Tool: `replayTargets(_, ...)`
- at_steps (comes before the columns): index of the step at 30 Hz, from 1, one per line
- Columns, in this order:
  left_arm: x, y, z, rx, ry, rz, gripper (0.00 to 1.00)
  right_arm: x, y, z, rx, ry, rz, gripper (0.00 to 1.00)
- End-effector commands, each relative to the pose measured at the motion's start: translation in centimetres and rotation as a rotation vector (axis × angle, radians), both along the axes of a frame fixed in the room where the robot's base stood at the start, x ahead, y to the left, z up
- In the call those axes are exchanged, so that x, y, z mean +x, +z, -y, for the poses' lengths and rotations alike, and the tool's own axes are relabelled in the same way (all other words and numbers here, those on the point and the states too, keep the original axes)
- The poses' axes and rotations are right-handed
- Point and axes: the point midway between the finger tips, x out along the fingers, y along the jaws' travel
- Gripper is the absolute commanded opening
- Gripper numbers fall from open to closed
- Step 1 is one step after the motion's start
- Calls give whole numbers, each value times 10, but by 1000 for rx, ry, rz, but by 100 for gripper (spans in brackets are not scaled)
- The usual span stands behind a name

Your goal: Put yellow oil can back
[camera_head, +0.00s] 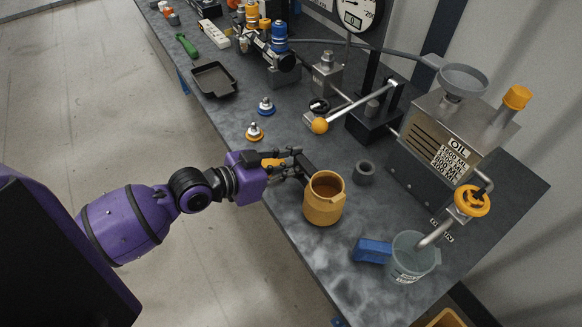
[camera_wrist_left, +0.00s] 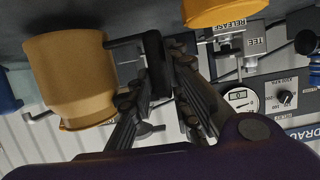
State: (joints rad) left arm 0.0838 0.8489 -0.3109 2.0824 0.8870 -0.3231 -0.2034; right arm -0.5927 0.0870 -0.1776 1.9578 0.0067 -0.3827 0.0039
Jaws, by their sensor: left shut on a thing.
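The yellow oil can (camera_head: 323,205) is an open-topped, ochre pot at the middle of the bench near its front edge. It looks upright. Its inside looks brownish. In the left wrist view the can (camera_wrist_left: 70,80) fills the left side, with a dark grey bracket-like handle (camera_wrist_left: 124,58) on the side facing my fingers. My left gripper (camera_head: 302,165) reaches in from the left and is shut on that handle; the fingers (camera_wrist_left: 160,62) partly hide it. I cannot tell whether the can's base touches the bench. My right gripper is not in view.
A grey ring (camera_head: 364,173) stands just behind the can. A blue block (camera_head: 372,250) and clear jug (camera_head: 412,258) are at the front right, below the oil tank's yellow-wheeled tap (camera_head: 472,201). A ball-ended lever (camera_head: 320,126) is behind. A yellow piece (camera_head: 272,162) lies partly behind my gripper.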

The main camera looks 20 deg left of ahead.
Motion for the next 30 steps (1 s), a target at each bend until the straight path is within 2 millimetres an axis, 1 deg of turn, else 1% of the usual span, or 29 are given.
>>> replayTargets(1,1,-7,-1,-1,2,-1,0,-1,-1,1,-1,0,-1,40)
replayTargets(3,0,-12,-1,-1,1,0,0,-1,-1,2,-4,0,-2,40)
replayTargets(8,0,-12,-1,0,1,1,0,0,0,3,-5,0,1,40)
replayTargets(9,0,-14,-2,3,1,-2,20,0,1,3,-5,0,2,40)
replayTargets(13,0,-14,-2,3,1,-2,36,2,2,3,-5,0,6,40)
replayTargets(21,0,-14,-1,2,1,-1,36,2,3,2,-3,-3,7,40)
replayTargets(25,-2,-21,-2,0,2,-6,36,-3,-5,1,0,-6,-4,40)
replayTargets(29,-19,-13,-15,5,0,-5,36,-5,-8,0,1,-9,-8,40)
replayTargets(30,-25,-12,-20,7,0,-7,36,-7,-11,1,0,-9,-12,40)
